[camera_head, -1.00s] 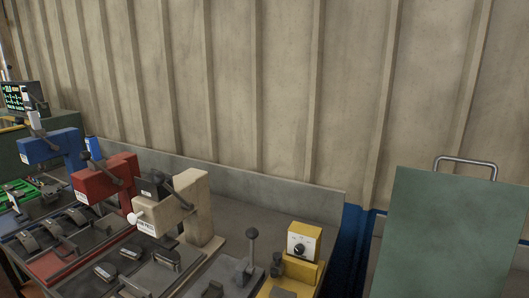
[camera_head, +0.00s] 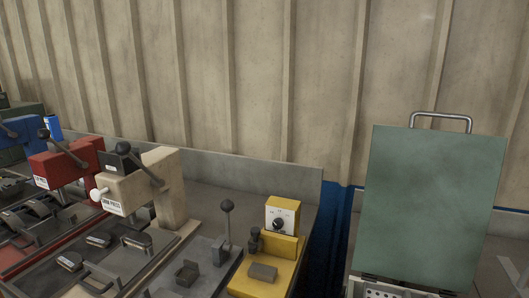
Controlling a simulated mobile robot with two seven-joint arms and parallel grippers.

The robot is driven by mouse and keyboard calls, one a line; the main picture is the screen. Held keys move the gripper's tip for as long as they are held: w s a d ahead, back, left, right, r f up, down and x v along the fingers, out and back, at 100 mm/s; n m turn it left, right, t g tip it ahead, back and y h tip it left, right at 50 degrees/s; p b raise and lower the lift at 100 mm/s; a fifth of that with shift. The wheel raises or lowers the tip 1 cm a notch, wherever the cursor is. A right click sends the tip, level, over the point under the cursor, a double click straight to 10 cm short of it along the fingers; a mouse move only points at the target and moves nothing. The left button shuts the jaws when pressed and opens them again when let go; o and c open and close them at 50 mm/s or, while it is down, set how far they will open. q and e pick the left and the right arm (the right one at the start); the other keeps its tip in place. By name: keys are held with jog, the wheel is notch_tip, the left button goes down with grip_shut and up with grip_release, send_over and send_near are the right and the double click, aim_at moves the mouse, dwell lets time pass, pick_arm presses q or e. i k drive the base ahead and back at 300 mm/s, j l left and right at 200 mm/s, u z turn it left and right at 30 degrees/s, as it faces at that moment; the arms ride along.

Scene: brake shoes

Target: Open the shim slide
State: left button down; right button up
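I cannot tell for certain which part is the shim slide. A beige press (camera_head: 145,190) with a black lever, a white knob and a small label stands left of centre on the bench; the label is too small to read surely. To its right is a grey plate (camera_head: 200,262) with an upright ball-topped lever (camera_head: 226,225) and a small dark open block (camera_head: 188,273). A yellow fixture (camera_head: 270,255) with a dial box and a flat grey-brown block stands further right. Neither of my grippers is in view.
A red press (camera_head: 60,167) and a blue press (camera_head: 20,135) stand at the left, with dark curved parts on trays before them. At the right, a green panel (camera_head: 430,200) with a metal handle stands upright behind a perforated tray (camera_head: 385,292). A blue gap separates it from the bench.

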aim_at(126, 262)
jog(key=u, duration=1.3)
